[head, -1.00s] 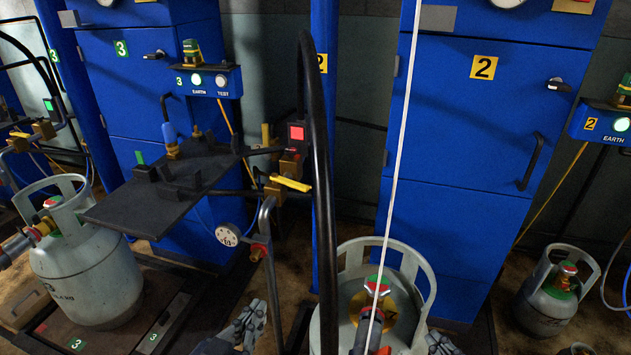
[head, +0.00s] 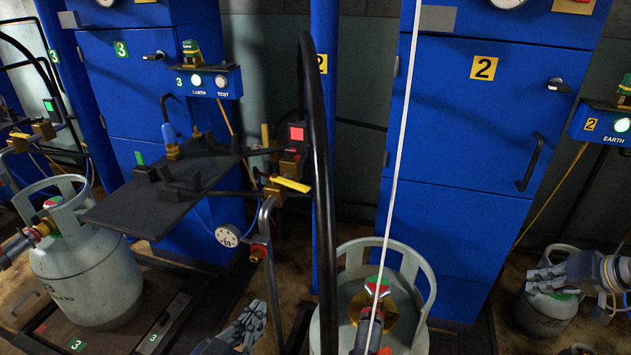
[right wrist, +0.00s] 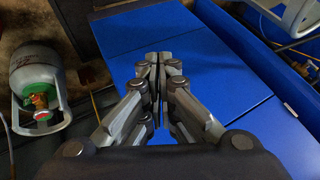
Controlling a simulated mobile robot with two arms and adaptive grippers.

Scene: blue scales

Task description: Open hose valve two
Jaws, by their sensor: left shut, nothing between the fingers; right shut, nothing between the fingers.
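A brass valve (head: 291,166) with a yellow lever (head: 290,184) sits left of the blue post (head: 325,200) that carries a yellow 2 label (head: 322,63). The lever lies roughly level, and a red-lit box (head: 297,134) is just above. I cannot read a number on the valve itself. My left gripper (head: 254,314) is shut and empty, low in the head view, below the valve and apart from it. My right gripper (head: 540,279) is shut and empty at the far right, far from the valve. Its closed fingers show in the right wrist view (right wrist: 158,75).
A grey gas cylinder (head: 424,330) stands at bottom centre, with a black hose (head: 325,170) rising in front of the post. Another cylinder (head: 540,318) is partly behind my right gripper. A dark shelf (head: 130,210) juts out left of the valve. Blue cabinet two (head: 455,140) stands behind.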

